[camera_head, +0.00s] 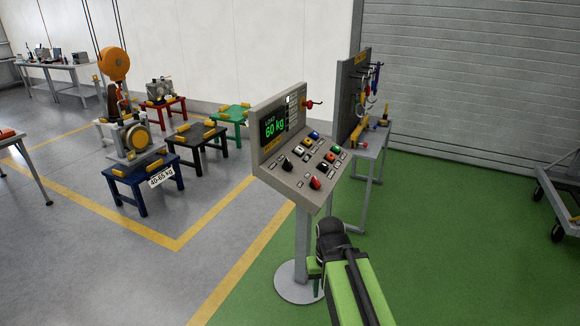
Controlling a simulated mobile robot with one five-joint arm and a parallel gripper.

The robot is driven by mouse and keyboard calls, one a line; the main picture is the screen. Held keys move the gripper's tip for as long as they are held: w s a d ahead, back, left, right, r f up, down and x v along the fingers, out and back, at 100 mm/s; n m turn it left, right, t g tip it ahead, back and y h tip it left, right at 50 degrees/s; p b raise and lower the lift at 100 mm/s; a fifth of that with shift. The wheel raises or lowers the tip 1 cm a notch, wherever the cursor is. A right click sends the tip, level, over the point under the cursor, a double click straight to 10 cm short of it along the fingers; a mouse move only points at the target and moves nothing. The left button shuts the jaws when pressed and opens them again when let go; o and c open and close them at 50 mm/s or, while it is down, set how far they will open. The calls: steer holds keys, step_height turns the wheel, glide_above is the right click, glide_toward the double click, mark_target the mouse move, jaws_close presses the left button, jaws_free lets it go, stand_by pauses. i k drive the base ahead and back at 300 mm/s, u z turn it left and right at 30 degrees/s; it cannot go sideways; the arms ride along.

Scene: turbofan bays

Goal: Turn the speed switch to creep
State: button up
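A grey control console (275,178) stands on a post in the middle of the head view. Its upright screen (274,126) reads "LOAD 60 kg" in green. The sloped panel carries several push buttons, a black knob (287,163) at its left and a red knob (315,183) at its front right. The small labels are too fine to read, so I cannot tell which control is the speed switch or how it is set. My green and black arm reaches up from the bottom, just right of and below the console.
A tool board (346,95) with a table (370,150) stands behind the console at right. A wheeled cart (560,195) is at the right edge. Coloured stands, including a blue one (145,176), are at left. Green floor (440,250) right of the console is clear.

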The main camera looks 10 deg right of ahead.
mark_target(288, 166)
steer(key=u, duration=0.7)
steer(key=i, duration=1.35)
steer(key=u, duration=0.2)
